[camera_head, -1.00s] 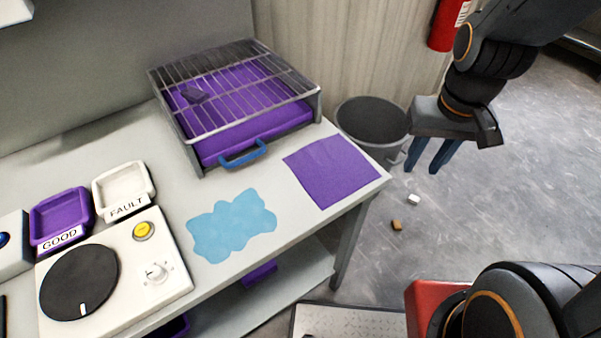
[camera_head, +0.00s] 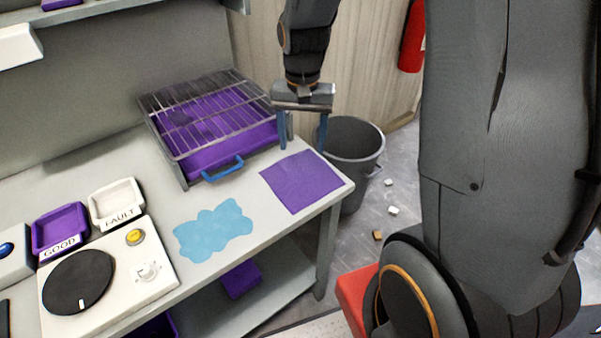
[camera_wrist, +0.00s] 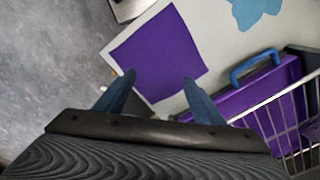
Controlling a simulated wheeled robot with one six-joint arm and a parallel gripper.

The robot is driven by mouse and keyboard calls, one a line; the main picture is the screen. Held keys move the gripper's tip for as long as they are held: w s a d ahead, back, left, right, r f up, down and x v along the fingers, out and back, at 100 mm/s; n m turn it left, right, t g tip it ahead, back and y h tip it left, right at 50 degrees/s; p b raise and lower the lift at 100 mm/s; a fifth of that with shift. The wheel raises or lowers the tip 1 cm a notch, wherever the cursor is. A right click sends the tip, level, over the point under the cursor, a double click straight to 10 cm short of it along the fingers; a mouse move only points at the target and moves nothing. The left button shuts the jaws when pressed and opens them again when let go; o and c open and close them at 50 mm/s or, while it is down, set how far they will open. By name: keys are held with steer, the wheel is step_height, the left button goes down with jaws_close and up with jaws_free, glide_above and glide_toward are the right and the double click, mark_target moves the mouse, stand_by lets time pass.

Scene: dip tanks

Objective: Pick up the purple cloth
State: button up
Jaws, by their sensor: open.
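The purple cloth (camera_head: 301,182) lies flat on the bench top near its right corner. It also shows in the wrist view (camera_wrist: 158,58), just beyond my fingertips. My gripper (camera_head: 303,146) is open and empty, its two blue fingers pointing down above the back edge of the cloth, beside the drip tray. In the wrist view the open fingers (camera_wrist: 158,82) overlap the near edge of the cloth in the picture. The height of the fingertips over the bench is hard to tell.
A purple tray with a wire rack (camera_head: 205,115) and blue handle (camera_head: 223,169) stands left of my gripper. A blue puddle (camera_head: 213,231) lies front-left of the cloth. A grey bin (camera_head: 352,160) stands beyond the bench's right edge. Small blocks (camera_head: 393,210) lie on the floor.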

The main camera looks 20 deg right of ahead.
mark_target(301, 177)
steer(key=f+b, duration=0.2)
steer(key=f, duration=0.1)
steer(key=f+b, duration=0.5)
steer(key=f, duration=0.2)
steer(key=shift+w+b, duration=0.25)
steer(key=shift+b, duration=0.15)
steer(key=shift+c, duration=0.5)
steer(key=shift+f, duration=0.1)
jaws_close()
step_height(301, 177, up, 12)
steer(key=p, duration=1)
